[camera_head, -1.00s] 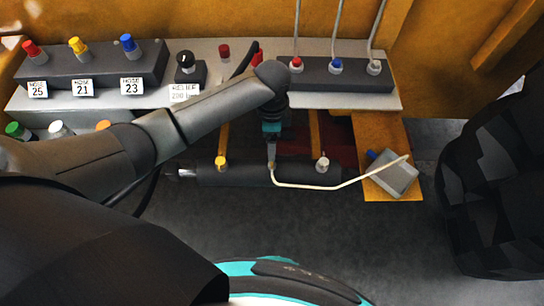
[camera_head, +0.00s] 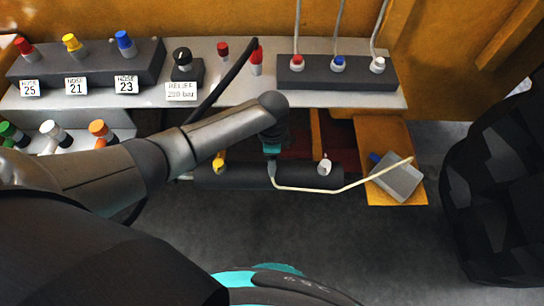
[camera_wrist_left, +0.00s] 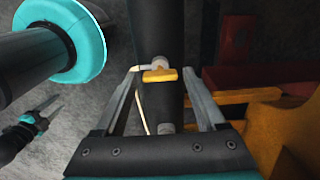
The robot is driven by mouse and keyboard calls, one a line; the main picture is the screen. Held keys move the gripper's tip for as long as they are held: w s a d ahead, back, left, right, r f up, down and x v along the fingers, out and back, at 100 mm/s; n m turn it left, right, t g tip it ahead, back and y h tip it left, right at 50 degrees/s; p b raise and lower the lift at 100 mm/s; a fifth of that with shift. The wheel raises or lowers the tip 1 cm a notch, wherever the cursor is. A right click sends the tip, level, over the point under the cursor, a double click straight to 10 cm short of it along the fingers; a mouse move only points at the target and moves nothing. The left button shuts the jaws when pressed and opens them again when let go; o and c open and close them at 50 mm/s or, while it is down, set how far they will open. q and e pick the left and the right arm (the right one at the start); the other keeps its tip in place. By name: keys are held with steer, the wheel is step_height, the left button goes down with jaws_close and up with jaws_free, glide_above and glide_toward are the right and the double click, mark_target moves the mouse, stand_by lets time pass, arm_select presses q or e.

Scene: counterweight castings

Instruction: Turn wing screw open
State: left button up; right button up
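The yellow wing screw (camera_wrist_left: 160,75) sits on the dark cylinder (camera_wrist_left: 157,30) in the left wrist view, beside a small silver stub. My left gripper (camera_wrist_left: 161,72) is open, its fingertips apart on either side of the screw in that view. I cannot tell whether they touch it. In the head view my left gripper (camera_head: 272,165) is over the middle of the cylinder (camera_head: 300,176) and hides the screw. My right gripper (camera_wrist_left: 42,112) shows small at the left edge of the wrist view; its finger gap is unclear.
A pale tube (camera_head: 320,190) runs from the cylinder to a grey container (camera_head: 400,178) on a yellow plate (camera_head: 394,134). Yellow (camera_head: 219,162) and white (camera_head: 324,166) ports flank the gripper. Behind are a hose block (camera_head: 336,76) and relief knob (camera_head: 182,62). Grey floor lies in front.

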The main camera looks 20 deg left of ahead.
arm_select(q)
jaws_close()
stand_by(0.3)
steer(key=n+p, duration=0.1)
steer(key=p, duration=0.1)
steer(key=n+p, duration=0.1)
steer(key=n, duration=0.1)
steer(key=shift+r+n+p, duration=0.2)
steer(key=shift+n+p, duration=0.1)
steer(key=shift+p, duration=0.05)
steer(key=n+p, duration=0.2)
steer(key=n, duration=0.1)
steer(key=shift+n, duration=0.3)
steer(key=n+p, duration=0.2)
steer(key=n, duration=0.2)
steer(key=shift+s+f+n, duration=0.1)
steer(key=shift+n, duration=0.2)
steer(key=n+p, duration=0.1)
steer(key=n, duration=0.4)
steer(key=shift+f+n, duration=0.1)
steer(key=shift+n, duration=0.2)
